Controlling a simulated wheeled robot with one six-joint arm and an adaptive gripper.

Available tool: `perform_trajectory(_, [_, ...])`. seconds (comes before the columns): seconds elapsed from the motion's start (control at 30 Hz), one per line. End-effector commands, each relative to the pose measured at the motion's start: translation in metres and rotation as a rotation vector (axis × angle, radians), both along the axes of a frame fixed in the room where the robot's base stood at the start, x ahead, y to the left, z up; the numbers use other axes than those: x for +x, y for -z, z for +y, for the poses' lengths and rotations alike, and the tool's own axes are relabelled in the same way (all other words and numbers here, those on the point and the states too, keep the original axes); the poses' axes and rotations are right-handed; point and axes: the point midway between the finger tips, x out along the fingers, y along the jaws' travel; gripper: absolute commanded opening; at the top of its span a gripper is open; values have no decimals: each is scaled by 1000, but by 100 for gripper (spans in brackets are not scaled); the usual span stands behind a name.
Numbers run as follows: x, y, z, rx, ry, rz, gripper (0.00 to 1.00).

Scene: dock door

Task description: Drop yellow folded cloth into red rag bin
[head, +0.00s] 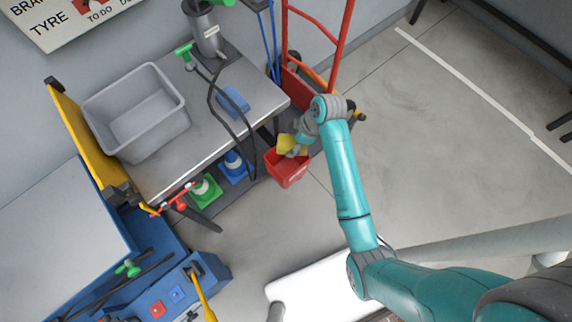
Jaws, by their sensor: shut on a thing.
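The yellow folded cloth (289,143) is in my gripper (293,148), at the end of my teal arm. My gripper is shut on it. The red rag bin (287,170) is an open red box low beside the right end of the metal bench. In the picture the cloth and gripper overlap the bin's far rim and opening. I cannot tell how far the cloth is above the rim or whether it is inside. My wrist hides part of the gripper fingers.
The metal bench (160,178) holds a grey tub (138,112), a blue folded cloth (233,102) and a grey canister (206,30). A red hand truck (340,45) stands behind. Floor to the right is clear.

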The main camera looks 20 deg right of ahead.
Motion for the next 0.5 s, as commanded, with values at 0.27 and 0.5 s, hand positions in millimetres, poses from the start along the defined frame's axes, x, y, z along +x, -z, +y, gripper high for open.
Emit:
perform_trajectory(0.27, [0,17,0,0,0,0,36])
perform_trajectory(0.5, [0,19,0,0,0,0,36])
